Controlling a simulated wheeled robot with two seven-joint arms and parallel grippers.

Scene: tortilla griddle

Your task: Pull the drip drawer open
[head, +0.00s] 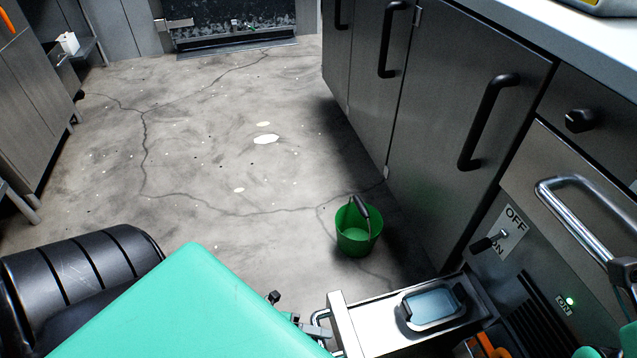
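The drip drawer (345,325) stands out from the machine's lower front at the bottom centre, pulled open. Its metal front panel faces left, and a small tray with bluish contents (433,305) sits inside it. A metal handle (319,327) shows on the panel's left side. My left gripper (296,316) is at this handle, mostly hidden behind my teal arm link. Only small dark parts of it show, so I cannot tell whether its fingers are closed on the handle. My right gripper is not recognisable in view.
A green bucket (358,232) stands on the floor just beyond the drawer. Dark-handled cabinets (440,120) line the right. A switch plate (500,240) and a bar handle (575,190) are on the machine front. The cracked floor (200,160) at centre left is mostly clear.

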